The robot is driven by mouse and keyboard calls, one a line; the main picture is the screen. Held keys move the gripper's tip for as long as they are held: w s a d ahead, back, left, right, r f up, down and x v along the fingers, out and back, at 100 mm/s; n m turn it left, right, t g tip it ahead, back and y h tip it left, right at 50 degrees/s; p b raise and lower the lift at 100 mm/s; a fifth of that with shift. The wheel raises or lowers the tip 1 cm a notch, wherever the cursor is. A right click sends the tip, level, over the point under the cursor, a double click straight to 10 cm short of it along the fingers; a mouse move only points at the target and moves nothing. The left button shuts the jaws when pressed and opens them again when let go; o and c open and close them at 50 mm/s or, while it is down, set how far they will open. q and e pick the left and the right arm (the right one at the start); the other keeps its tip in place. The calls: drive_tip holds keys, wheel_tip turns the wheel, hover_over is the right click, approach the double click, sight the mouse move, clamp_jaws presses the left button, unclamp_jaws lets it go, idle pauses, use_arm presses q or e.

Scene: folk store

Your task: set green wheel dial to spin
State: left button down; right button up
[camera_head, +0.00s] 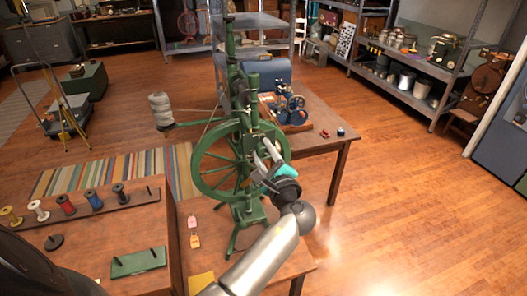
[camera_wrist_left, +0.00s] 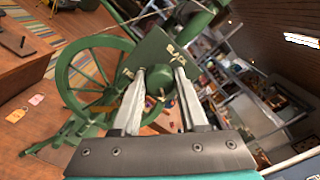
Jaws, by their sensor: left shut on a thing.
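The green spinning wheel (camera_head: 215,165) stands upright on a brown table in the head view. Its spoked wheel also shows at left in the wrist view (camera_wrist_left: 72,62). My left gripper (camera_head: 264,157) is at the right side of the wheel's frame. In the wrist view, its two pale fingers (camera_wrist_left: 160,78) reach a green plate (camera_wrist_left: 152,52) with small pale lettering, hard to read. They are shut on a small part at this plate, apparently the dial; the fingers partly hide it, and its setting cannot be told. My right gripper is in neither view.
A rack of thread spools (camera_head: 93,200) and a green block (camera_head: 138,262) are on the table at left. Small tags (camera_head: 193,222) lie near the wheel's foot. A blue-wheeled machine (camera_head: 291,110) stands on the table behind. Open wooden floor lies at right.

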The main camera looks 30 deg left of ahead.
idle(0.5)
use_arm(q)
drive_tip(key=shift+c, duration=2.2)
unclamp_jaws()
